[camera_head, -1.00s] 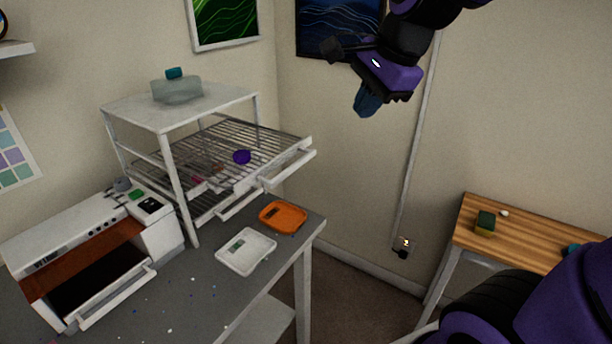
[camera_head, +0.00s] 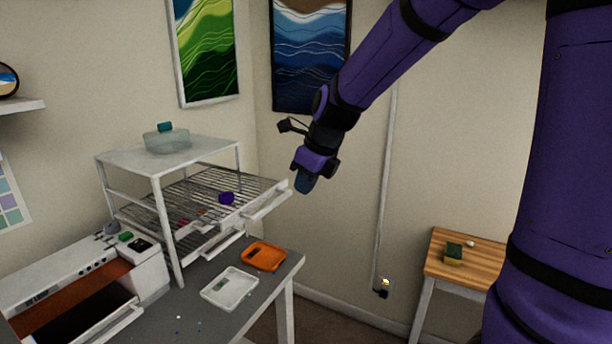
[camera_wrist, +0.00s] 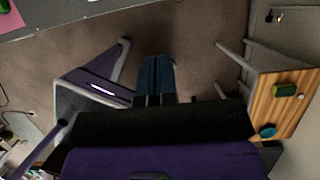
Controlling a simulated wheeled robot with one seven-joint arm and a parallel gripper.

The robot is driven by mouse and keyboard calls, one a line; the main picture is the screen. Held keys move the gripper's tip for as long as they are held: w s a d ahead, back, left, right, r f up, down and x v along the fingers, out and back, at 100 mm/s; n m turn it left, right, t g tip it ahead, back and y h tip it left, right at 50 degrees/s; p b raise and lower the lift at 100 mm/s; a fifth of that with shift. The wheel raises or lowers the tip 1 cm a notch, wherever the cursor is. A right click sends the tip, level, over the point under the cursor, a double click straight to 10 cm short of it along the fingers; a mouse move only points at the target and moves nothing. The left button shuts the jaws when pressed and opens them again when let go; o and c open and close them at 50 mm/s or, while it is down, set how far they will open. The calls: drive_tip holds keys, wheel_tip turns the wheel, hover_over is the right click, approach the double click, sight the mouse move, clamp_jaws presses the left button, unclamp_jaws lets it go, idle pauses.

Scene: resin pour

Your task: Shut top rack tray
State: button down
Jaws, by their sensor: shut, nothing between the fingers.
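The white rack (camera_head: 158,190) stands on the grey table at the left in the head view. Its top rack tray (camera_head: 262,204), a wire shelf with a white front and handle, is pulled out to the right, with a small purple piece (camera_head: 227,198) on it. My gripper (camera_head: 304,184) is shut and empty, pointing down close to the right end of the tray's front; I cannot tell whether it touches. In the wrist view my gripper's blue fingers (camera_wrist: 155,75) are together over the floor, and the tray does not show.
Below the tray is another drawn-out shelf. A white machine (camera_head: 75,285) stands at left. A wooden side table (camera_head: 470,262) with a sponge (camera_head: 453,253) is at right.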

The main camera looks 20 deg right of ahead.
sight(222, 191)
drive_tip(key=shift+w+a+f, duration=0.6)
drive_tip(key=shift+w+f, duration=0.25)
drive_tip(key=shift+w+a+f, duration=0.6)
drive_tip(key=shift+w+f, duration=0.2)
drive_tip(key=shift+f, duration=0.1)
drive_tip(key=shift+w+a+f, duration=0.6)
drive_tip(key=shift+w+f, duration=0.25)
drive_tip(key=w+a, duration=0.3)
drive_tip(key=w, duration=0.2)
drive_tip(key=w+a, duration=0.4)
drive_tip(key=w, duration=0.1)
drive_tip(key=w+a, duration=0.3)
drive_tip(key=w, duration=0.1)
drive_tip(key=shift+w+a, duration=0.4)
